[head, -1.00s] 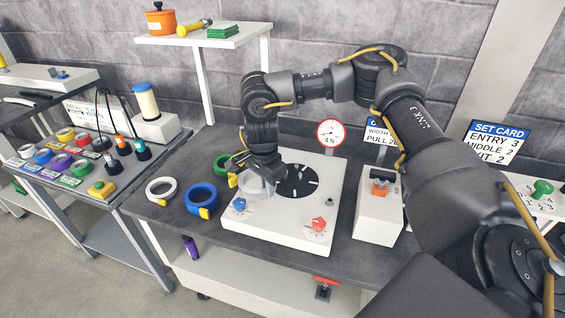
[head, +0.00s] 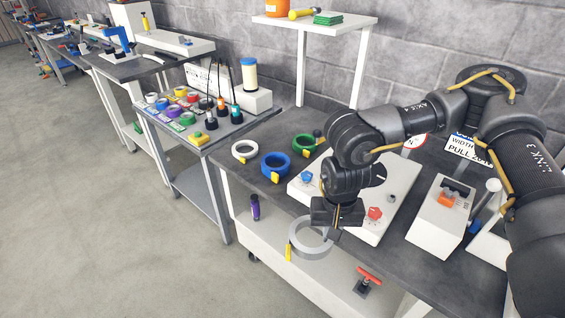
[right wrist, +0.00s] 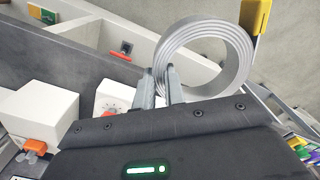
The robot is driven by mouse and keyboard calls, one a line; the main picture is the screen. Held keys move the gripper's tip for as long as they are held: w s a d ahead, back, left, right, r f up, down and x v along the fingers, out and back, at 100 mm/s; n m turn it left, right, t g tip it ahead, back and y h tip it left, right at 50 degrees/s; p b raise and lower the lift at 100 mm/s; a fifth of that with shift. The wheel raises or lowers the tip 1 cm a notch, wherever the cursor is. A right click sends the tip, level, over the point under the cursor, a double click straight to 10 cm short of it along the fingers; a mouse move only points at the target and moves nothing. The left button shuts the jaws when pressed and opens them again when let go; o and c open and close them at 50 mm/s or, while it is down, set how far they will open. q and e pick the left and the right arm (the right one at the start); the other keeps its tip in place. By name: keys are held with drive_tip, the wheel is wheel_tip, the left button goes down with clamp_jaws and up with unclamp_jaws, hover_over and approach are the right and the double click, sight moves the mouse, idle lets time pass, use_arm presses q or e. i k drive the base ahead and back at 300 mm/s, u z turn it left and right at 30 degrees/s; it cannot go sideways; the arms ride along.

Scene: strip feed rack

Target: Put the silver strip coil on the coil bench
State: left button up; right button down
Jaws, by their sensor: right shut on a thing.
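The silver strip coil (head: 312,254) is a grey ring with a yellow tag, held in front of the dark bench's front edge. My right gripper (head: 336,222) is shut on its rim. In the right wrist view the fingers (right wrist: 161,86) pinch the wall of the coil (right wrist: 244,60), and its layered edge faces me. A dark bench top (head: 248,196) carries a white coil (head: 245,152), a blue coil (head: 275,167) and a green coil (head: 304,145). I cannot tell which bench is the coil bench. My left gripper is not in view.
A white machine (head: 397,205) with blue and red knobs stands behind my gripper. A white box with an orange switch (head: 445,200) is to its right. A side table (head: 215,143) at left holds several coloured items. Open floor lies at left.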

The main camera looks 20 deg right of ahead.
sight(275, 132)
drive_tip(key=z, duration=0.3)
drive_tip(key=k, duration=0.1)
drive_tip(key=u, duration=1.55)
drive_tip(key=i, duration=2)
drive_tip(key=z, duration=1.2)
drive_tip(key=i, duration=0.65)
drive_tip(key=z, duration=0.65)
